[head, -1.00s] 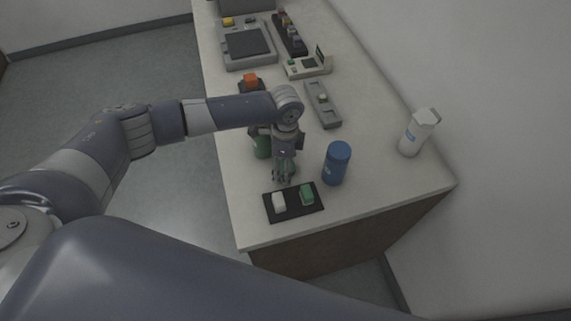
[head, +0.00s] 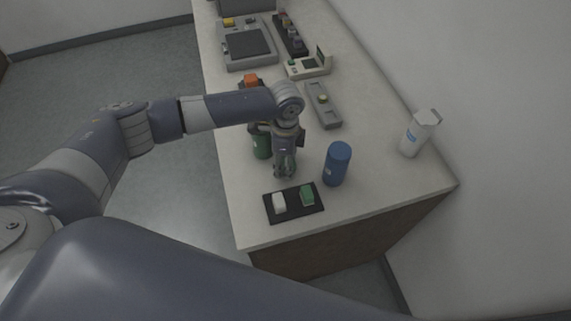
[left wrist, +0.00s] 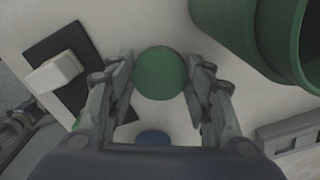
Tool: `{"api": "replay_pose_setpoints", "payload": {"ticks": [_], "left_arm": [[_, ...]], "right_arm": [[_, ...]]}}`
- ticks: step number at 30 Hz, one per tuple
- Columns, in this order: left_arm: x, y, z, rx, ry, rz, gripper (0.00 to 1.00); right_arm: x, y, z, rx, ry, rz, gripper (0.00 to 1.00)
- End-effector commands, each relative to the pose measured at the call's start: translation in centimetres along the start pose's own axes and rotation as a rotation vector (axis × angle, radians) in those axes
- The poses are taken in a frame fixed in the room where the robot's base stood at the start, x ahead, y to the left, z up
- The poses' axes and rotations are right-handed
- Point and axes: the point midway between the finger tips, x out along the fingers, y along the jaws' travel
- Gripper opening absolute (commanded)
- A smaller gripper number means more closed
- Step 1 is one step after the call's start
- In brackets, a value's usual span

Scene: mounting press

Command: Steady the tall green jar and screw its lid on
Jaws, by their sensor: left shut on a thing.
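The tall green jar (head: 262,147) stands on the bench, partly hidden by my left arm in the head view. Its curved side and rim fill the upper right of the left wrist view (left wrist: 270,35). My left gripper (head: 285,172) is shut on a round green lid (left wrist: 160,73), seen between the two fingers in the left wrist view. The gripper points down in front of and to the right of the jar, apart from it. In the head view the lid is mostly hidden by the fingers. My right gripper is not in view.
A black mat (head: 295,213) with a white block (head: 279,203) and a green block (head: 307,195) lies just in front. A blue jar (head: 336,164) stands close to the right of the gripper. A grey tray (head: 323,107) and white bottle (head: 418,133) are farther off.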

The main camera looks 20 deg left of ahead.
Motion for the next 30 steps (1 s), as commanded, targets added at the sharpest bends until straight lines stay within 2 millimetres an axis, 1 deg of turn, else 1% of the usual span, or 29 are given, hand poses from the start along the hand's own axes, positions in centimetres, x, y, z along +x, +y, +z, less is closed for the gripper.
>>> {"api": "replay_pose_setpoints", "payload": {"ticks": [3,9,13,15,18,30], "left_arm": [[-2.2,-0.1,-0.1,0.001,0.004,-0.005,0.35],[-6.2,-0.1,0.0,0.0,0.001,-0.005,0.35],[-7.9,-0.1,0.0,0.0,0.001,-0.003,0.35],[-8.4,-0.1,0.0,0.0,0.0,-0.003,0.35],[-8.8,0.0,0.0,0.001,0.0,-0.002,0.35],[-8.7,0.0,0.0,0.0,0.0,-0.001,0.35]], "right_arm": [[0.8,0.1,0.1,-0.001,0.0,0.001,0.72],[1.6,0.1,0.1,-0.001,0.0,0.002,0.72],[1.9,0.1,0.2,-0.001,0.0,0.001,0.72],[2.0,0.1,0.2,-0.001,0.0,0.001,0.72],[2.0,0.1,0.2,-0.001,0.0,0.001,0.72],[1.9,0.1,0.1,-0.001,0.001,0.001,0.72]]}}
